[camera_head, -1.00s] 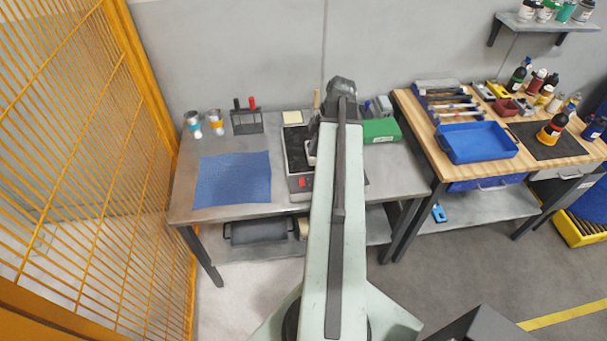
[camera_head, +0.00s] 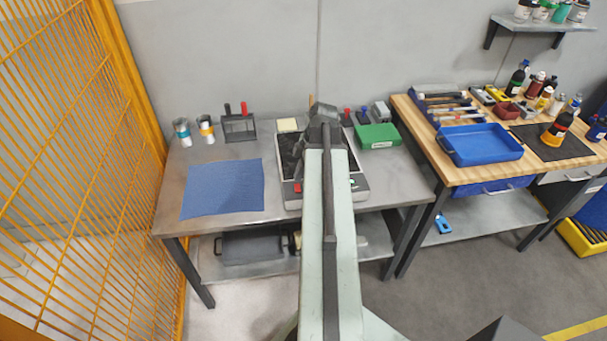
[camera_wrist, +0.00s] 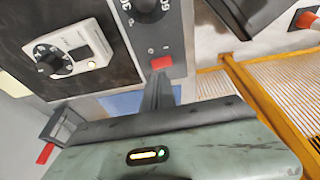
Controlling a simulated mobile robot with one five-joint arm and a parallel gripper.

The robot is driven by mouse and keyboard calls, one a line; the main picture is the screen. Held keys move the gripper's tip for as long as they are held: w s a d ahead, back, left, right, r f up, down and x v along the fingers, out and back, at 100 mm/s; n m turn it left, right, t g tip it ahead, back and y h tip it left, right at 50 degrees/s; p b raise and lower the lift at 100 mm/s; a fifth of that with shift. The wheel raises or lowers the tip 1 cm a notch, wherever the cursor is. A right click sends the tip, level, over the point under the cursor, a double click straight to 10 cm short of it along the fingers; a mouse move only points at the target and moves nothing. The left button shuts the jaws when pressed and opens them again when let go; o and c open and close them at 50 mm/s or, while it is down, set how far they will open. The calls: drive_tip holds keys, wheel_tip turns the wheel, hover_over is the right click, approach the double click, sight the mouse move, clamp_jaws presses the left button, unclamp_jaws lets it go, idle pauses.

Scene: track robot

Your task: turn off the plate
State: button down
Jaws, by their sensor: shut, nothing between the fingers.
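The plate, a flat device with a black top (camera_head: 289,150) and a grey front panel, stands on the grey workbench, partly hidden by my arm in the head view. In the head view my arm hides the gripper.
A small white box with a numbered knob (camera_wrist: 53,66) shows on the black top. A blue mat (camera_head: 223,187) lies left of the plate, a green box (camera_head: 378,136) behind right. A yellow mesh fence (camera_head: 75,150) borders the left. A wooden bench with a blue tray (camera_head: 480,143) stands right.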

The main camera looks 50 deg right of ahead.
sight(297, 186)
drive_tip(key=f, duration=0.1)
drive_tip(key=f+b, duration=0.1)
drive_tip(key=f, duration=0.1)
drive_tip(key=shift+w+d+f+b, duration=0.1)
drive_tip(key=shift+w+d+b, duration=0.1)
drive_tip(key=shift+b, duration=0.1)
